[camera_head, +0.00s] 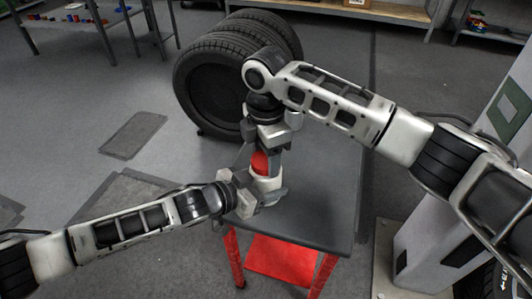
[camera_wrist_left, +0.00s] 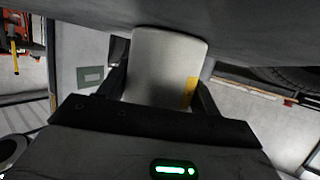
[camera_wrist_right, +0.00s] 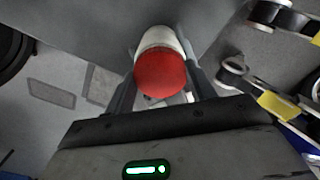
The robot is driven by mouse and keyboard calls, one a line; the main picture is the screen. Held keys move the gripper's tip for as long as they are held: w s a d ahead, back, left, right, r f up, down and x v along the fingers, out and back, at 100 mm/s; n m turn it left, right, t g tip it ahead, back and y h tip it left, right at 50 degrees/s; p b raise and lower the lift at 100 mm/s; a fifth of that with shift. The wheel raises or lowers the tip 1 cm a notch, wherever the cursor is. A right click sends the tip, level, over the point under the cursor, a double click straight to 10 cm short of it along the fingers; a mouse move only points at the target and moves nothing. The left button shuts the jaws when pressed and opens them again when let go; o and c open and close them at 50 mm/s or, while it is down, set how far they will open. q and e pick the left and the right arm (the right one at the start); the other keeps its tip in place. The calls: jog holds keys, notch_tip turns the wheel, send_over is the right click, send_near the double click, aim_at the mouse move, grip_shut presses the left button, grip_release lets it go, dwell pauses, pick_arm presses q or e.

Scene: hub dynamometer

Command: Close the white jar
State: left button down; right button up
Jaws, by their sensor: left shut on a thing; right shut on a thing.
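The white jar (camera_head: 266,183) stands upright over the grey table. My left gripper (camera_head: 258,196) is shut on its body from the left; the jar also fills the middle of the left wrist view (camera_wrist_left: 165,65), with a yellow patch on one side. The red lid (camera_head: 259,163) is directly above the jar, in line with it. My right gripper (camera_head: 268,148) points down and is shut on the lid. In the right wrist view the round red lid (camera_wrist_right: 160,76) lies between the fingers, with the white jar (camera_wrist_right: 158,38) behind it. I cannot tell whether the lid is fully seated.
The small dark table (camera_head: 320,200) has red legs and a clear top on the right. Large black tyres (camera_head: 208,90) stand behind it. A workbench (camera_head: 75,20) is at the back left, and a pale cabinet (camera_head: 440,225) stands to the right.

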jog(key=m, duration=0.6)
jog(key=o, duration=1.1)
jog(key=shift+r, duration=2.3)
jog(key=shift+c, duration=0.4)
